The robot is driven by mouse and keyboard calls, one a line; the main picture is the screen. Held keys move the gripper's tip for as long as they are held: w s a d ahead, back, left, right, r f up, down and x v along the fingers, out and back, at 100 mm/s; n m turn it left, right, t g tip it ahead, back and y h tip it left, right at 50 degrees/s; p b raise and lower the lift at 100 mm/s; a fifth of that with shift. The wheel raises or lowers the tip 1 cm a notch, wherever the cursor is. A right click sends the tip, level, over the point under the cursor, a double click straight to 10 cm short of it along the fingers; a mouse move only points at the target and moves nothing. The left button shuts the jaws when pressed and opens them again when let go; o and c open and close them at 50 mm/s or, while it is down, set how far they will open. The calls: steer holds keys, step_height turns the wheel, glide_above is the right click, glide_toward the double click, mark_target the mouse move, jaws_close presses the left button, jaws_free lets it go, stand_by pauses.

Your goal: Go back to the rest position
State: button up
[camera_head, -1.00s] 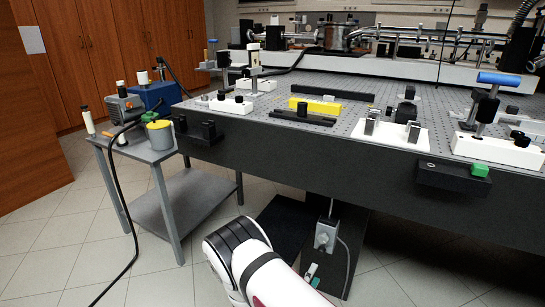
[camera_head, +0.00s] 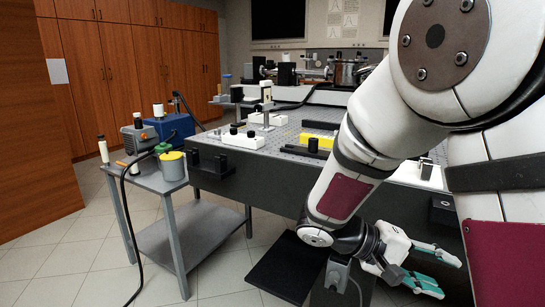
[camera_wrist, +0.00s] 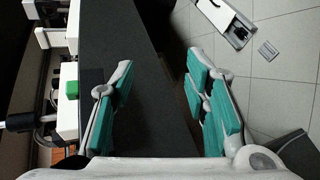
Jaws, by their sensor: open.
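My gripper (camera_head: 432,270) is at the lower right in the head view, in front of the dark side of the optical table (camera_head: 265,183). Its teal-padded fingers are spread apart with nothing between them. In the wrist view my gripper (camera_wrist: 170,100) also shows open and empty. Dark table side and floor lie beyond its fingers. My white arm covers much of the right of the head view and hides part of the table.
A green piece (camera_wrist: 72,90) shows at the table edge. Tiled floor (camera_head: 70,250) is free at lower left.

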steer(key=s+a+r+m+g+y, duration=0.15)
steer(key=s+y, duration=0.25)
steer(key=s, duration=0.4)
steer(key=s+a+r+n+t+y, duration=0.1)
steer(key=s+r+y, duration=0.25)
steer(key=s, duration=0.45)
steer(key=s+a+t+y, duration=0.3)
steer(key=s+a+y, duration=0.3)
steer(key=s+a, duration=0.2)
step_height(320, 180, up, 29)
steer(key=n+t+p, duration=0.1)
steer(key=t+p, duration=0.3)
steer(key=p, duration=2.3)
steer(key=shift+s, duration=0.15)
